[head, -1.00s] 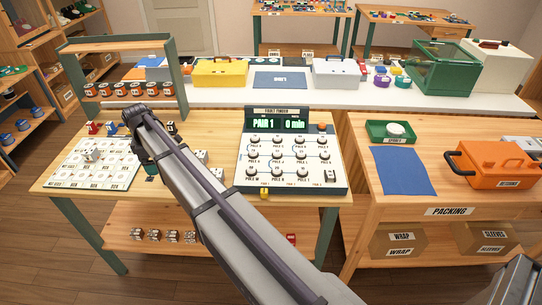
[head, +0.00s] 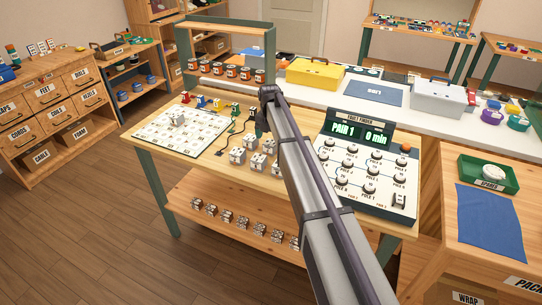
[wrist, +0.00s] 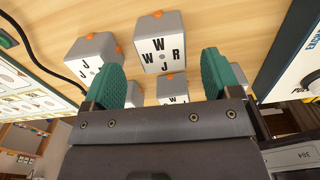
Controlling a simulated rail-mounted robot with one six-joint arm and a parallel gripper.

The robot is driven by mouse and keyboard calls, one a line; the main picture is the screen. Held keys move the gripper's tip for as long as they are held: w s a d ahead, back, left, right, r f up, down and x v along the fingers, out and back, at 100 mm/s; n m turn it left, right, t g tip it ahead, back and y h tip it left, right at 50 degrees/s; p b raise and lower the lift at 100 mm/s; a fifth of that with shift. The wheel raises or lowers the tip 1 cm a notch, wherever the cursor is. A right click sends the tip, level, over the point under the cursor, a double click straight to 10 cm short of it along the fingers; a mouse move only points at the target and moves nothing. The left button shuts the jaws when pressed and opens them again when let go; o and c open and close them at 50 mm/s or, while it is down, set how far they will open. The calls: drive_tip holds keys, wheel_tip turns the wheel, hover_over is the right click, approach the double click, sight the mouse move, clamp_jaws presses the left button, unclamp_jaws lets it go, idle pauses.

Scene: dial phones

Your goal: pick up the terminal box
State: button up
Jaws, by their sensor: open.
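Several pale grey terminal boxes with black letters and orange tabs stand in a cluster on the wooden bench; one of them (head: 237,156) is at the cluster's left front. Another box (head: 178,118) sits on the lettered board. My gripper (head: 262,128) is above the bench near the cluster, partly hidden by my arm. In the wrist view, my gripper (wrist: 160,78) is open with green fingers apart and nothing held. A box marked W, R and J (wrist: 158,43) lies beyond the gap between the fingers. A box marked J (wrist: 90,55) is beside the left finger, partly covered.
The fault finder panel (head: 368,165) stands to the right of the boxes. The lettered board (head: 160,135) lies to the left, with a black cable (wrist: 40,58) beside it in the wrist view. A shelf rack (head: 268,50) with orange-labelled cans stands behind. More boxes sit on the lower shelf (head: 230,210).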

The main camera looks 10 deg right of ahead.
sight(271, 142)
wheel_tip(271, 142, down, 6)
drive_tip(key=b, duration=0.5)
drive_tip(key=shift+d+r, duration=0.15)
drive_tip(key=shift+r, duration=0.35)
drive_tip(key=c, duration=1)
wheel_tip(271, 142, up, 10)
drive_tip(key=p, duration=1)
drive_tip(key=shift+r, duration=0.15)
drive_tip(key=shift+c, duration=0.2)
